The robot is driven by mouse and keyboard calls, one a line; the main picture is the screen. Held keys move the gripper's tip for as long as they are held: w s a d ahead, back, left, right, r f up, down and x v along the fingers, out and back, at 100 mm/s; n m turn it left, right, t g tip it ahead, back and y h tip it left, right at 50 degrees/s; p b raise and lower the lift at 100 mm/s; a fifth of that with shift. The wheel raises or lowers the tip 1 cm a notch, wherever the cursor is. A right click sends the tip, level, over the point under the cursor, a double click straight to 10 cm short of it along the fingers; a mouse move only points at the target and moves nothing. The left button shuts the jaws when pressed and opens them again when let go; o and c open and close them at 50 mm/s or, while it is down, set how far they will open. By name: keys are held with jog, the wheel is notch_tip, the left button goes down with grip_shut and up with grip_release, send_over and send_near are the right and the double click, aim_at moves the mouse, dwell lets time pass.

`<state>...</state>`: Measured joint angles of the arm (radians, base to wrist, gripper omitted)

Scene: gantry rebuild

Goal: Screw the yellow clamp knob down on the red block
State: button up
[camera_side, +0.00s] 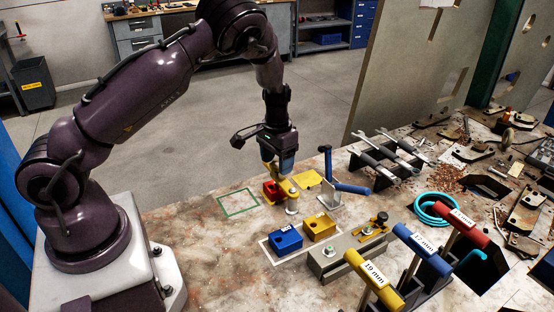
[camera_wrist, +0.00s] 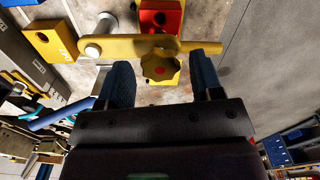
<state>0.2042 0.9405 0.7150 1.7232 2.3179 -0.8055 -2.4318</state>
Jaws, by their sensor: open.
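In the side view the red block (camera_side: 271,190) stands below my gripper (camera_side: 278,172), and the gripper partly hides the knob and clamp.
A blue block (camera_side: 285,240) and a yellow block (camera_side: 319,226) sit in a white outline to the front. A bracket with a blue handle (camera_side: 330,180) stands close right of the clamp. A green outline (camera_side: 238,202) on the left is empty. T-handled tools (camera_side: 375,280) stand at the front right.

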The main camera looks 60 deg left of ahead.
jog(key=c, duration=0.8)
jog(key=shift+o, duration=0.2)
jog(key=shift+m, duration=0.4)
